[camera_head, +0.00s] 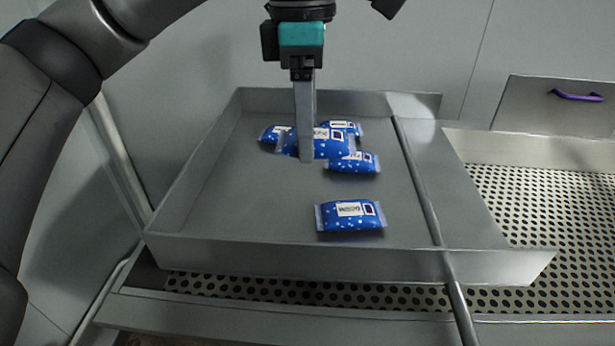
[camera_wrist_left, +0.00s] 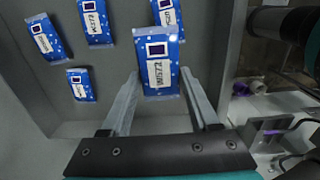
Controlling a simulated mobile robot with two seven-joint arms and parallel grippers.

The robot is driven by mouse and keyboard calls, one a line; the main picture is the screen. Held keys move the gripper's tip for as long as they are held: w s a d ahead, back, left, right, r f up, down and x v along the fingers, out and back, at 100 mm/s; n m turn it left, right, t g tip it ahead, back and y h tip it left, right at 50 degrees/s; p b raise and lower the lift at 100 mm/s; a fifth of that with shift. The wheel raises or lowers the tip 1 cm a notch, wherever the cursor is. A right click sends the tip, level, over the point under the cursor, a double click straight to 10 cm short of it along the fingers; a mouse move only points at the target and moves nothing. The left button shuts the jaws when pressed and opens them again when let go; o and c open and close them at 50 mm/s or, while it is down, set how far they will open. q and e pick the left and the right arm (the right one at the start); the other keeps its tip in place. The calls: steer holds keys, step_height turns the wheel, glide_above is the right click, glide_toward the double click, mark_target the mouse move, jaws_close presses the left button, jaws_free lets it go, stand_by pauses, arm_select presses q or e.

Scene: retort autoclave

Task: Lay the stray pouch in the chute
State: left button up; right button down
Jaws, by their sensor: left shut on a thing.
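My left gripper (camera_head: 307,158) points down over a shallow grey metal tray (camera_head: 222,195), which seems to be the chute. It is shut on a blue pouch (camera_head: 328,144) with a white label; the finger hides part of it. In the left wrist view the held pouch (camera_wrist_left: 160,72) sits between the two fingers of my left gripper (camera_wrist_left: 159,78). The held pouch overlaps the other pouches in the head view; I cannot tell whether it touches them. My right gripper is not in view.
Several like blue pouches lie in the tray, one apart nearer the front (camera_head: 350,217). A metal rod (camera_head: 420,190) runs along the tray's right part. A perforated deck (camera_head: 550,235) lies right, below a panel with a purple handle (camera_head: 577,96). The tray's left floor is clear.

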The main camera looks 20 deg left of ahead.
arm_select(q)
step_height(320, 180, down, 7)
steer(key=shift+f+p, duration=0.15)
steer(key=shift+p, duration=0.2)
steer(key=shift+f, duration=0.1)
steer(key=shift+f+b, duration=0.4)
steer(key=shift+b, duration=0.15)
steer(key=o, duration=1.4)
steer(key=shift+c, duration=0.2)
steer(key=shift+r, duration=0.15)
steer(key=shift+r+p, duration=0.25)
steer(key=shift+p, duration=0.15)
step_height(320, 180, up, 12)
steer(key=shift+a+r, duration=0.1)
steer(key=shift+a, duration=0.05)
